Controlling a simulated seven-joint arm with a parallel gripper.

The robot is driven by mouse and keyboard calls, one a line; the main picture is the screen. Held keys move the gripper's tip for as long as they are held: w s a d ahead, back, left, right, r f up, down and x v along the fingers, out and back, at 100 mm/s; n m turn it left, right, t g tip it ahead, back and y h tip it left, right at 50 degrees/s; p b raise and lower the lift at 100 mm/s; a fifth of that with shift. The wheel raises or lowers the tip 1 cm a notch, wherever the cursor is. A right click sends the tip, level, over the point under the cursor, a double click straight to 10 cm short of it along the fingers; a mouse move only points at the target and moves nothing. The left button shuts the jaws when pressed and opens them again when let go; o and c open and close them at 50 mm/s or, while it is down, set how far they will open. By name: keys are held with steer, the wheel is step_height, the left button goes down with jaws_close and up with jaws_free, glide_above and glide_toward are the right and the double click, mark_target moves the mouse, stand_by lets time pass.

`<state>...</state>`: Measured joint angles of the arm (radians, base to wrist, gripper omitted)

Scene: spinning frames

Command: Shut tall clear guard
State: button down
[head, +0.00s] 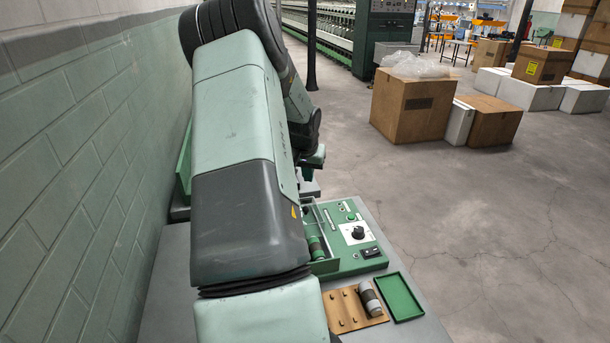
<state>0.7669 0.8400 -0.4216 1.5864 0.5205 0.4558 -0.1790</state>
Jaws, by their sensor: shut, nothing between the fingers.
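The green bench machine (345,262) stands on a grey table, and its left part is hidden behind my arm. Its control panel has a dark knob (358,232) and a black switch. An open green-walled bay (318,245) beside the panel holds a roller. I cannot pick out the tall clear guard; my arm covers much of the machine. A green upright panel (184,165) shows left of my arm. My gripper (308,186) shows only in small part at the machine's far side, shut and empty, its fingertips hidden.
A brown peg board (340,312) with a bobbin (370,299) and an empty green tray (399,297) lie at the table's front right. A green block wall (70,180) runs close on the left. Cardboard boxes (412,105) stand on open floor at right.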

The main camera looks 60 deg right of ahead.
glide_above(309, 204)
step_height(309, 204, down, 7)
steer(key=shift+d+r, duration=0.1)
steer(key=shift+d, duration=0.05)
steer(key=shift+s+a+f, duration=0.15)
steer(key=shift+a, duration=0.45)
steer(key=shift+s+a+f, duration=0.1)
steer(key=shift+s+a, duration=0.05)
steer(key=shift+a, duration=0.45)
steer(key=shift+s+a+f, duration=0.15)
steer(key=shift+s+a, duration=0.05)
steer(key=shift+a, duration=0.35)
steer(key=shift+s, duration=0.1)
steer(key=s+a, duration=0.9)
steer(key=shift+s+a, duration=0.1)
steer(key=shift+a, duration=0.1)
steer(key=shift+s+a+f, duration=0.1)
steer(key=shift+s+a, duration=0.05)
steer(key=shift+a, duration=0.1)
